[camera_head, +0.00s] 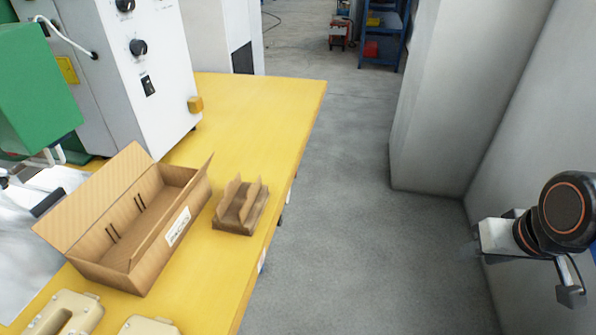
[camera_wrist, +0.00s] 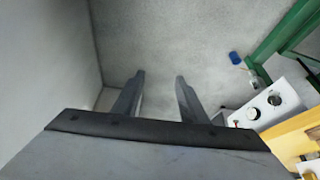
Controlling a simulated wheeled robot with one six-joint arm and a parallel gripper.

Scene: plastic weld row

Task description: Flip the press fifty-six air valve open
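My gripper (camera_wrist: 160,78) is open and empty in the wrist view, its two fingers apart over bare floor and wall. In the head view my gripper (camera_head: 477,245) is at the far right, over the aisle and well away from the bench. A small blue part (camera_wrist: 235,58) with a pale piece below it sits beside a green frame (camera_wrist: 282,42) at the wrist view's upper right. I cannot tell whether this blue part is the air valve or how it is set. No valve can be made out in the head view.
A yellow bench (camera_head: 262,105) holds a white control cabinet (camera_head: 135,70), a green machine part (camera_head: 38,85), an open cardboard box (camera_head: 100,255) and a small brown holder (camera_head: 238,222). A grey pillar (camera_head: 455,100) and wall stand right. The grey floor (camera_head: 350,240) between is clear.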

